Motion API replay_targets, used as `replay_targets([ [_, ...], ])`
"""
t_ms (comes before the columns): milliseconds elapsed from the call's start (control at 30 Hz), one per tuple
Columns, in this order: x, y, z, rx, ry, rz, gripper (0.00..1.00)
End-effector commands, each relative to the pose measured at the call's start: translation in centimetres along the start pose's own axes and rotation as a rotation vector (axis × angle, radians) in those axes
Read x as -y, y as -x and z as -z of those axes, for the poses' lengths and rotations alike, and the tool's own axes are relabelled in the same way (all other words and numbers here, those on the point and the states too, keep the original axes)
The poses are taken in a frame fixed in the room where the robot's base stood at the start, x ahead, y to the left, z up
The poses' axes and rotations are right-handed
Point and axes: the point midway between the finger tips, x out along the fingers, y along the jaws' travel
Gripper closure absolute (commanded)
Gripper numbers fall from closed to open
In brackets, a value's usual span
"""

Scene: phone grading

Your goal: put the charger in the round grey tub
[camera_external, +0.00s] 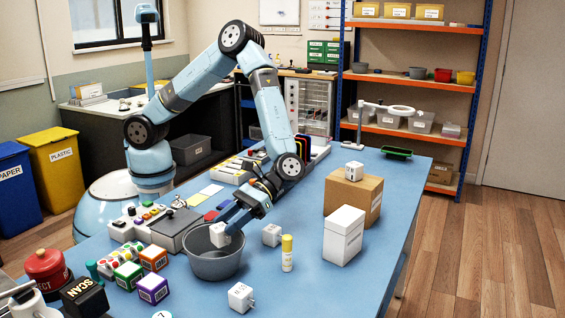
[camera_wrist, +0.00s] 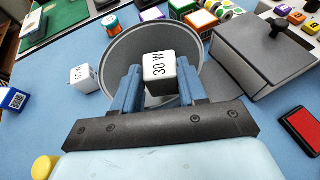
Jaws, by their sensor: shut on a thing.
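The round grey tub (camera_external: 216,268) stands on the blue table, open side up. My gripper (camera_external: 226,230) is at the tub's mouth, shut on a white charger (camera_external: 220,235). In the wrist view the charger (camera_wrist: 160,71) sits between the two blue fingers (camera_wrist: 158,92) and reads "30 W". Behind it is the inside of the tub (camera_wrist: 125,58). The charger appears within the tub's rim; how far it is above the floor of the tub I cannot tell.
Other white chargers lie on the table, one right of the tub (camera_external: 272,235) and one in front (camera_external: 241,297). A yellow-capped tube (camera_external: 287,254) stands nearby. A grey lidded box (camera_wrist: 262,55) is close beside the tub. White and brown boxes (camera_external: 343,236) stand to the right.

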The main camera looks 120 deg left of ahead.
Motion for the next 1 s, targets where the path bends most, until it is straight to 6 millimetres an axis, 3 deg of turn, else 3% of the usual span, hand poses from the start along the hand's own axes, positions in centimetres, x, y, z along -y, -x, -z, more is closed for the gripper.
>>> replay_targets([
  [67,0.0,0.0,0.0,0.0,0.0,0.0,0.9],
  [100,0.0,0.0,0.0,0.0,0.0,0.0,0.56],
  [333,0.0,0.0,0.0,0.0,0.0,0.0,0.34],
  [600,0.0,0.0,0.0,0.0,0.0,0.0,0.32],
  [767,0.0,0.5,-1.1,-0.001,-0.001,0.0,0.32],
  [1000,-0.1,4.8,-1.1,-0.002,0.0,-0.003,0.32],
])
